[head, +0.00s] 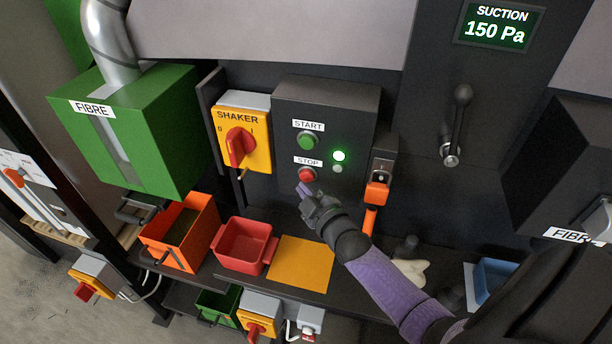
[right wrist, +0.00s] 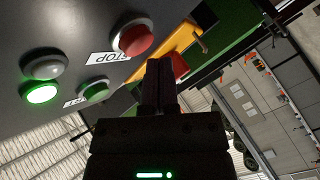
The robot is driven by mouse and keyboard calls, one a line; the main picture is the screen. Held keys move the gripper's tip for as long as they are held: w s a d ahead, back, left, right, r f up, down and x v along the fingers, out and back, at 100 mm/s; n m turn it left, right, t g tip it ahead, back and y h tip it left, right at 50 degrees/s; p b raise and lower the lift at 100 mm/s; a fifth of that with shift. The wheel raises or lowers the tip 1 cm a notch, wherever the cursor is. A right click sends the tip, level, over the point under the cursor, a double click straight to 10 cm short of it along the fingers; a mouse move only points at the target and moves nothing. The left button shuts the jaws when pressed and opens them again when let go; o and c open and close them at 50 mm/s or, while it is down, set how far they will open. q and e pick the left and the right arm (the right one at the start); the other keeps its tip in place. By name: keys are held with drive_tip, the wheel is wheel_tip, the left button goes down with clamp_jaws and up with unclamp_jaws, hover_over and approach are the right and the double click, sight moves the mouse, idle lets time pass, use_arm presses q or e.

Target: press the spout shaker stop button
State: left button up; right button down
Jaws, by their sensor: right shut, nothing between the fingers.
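The red stop button (head: 307,174) sits under the STOP label on a dark control box (head: 335,105). The green start button (head: 308,140) is above it, and a lit green lamp (head: 339,156) is to the right. My right gripper (head: 304,189) is shut and empty, with its tips just below the stop button. In the right wrist view the stop button (right wrist: 133,38) is just beyond the shut fingertips (right wrist: 160,65). I cannot tell whether they touch. My left gripper is not in view.
A yellow shaker switch (head: 254,149) with a red knob is left of the box. An orange-handled device (head: 377,190) is close on the right. Below are an orange bin (head: 197,262), a red tray (head: 225,258) and a yellow mat (head: 302,264) on the dark shelf.

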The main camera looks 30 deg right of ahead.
drive_tip(key=s+a+p, duration=0.2)
drive_tip(key=s+a, duration=0.1)
drive_tip(key=a, duration=0.1)
drive_tip(key=shift+s+p, duration=0.15)
drive_tip(key=shift+p, duration=0.2)
drive_tip(key=shift+d, duration=0.1)
idle(0.5)
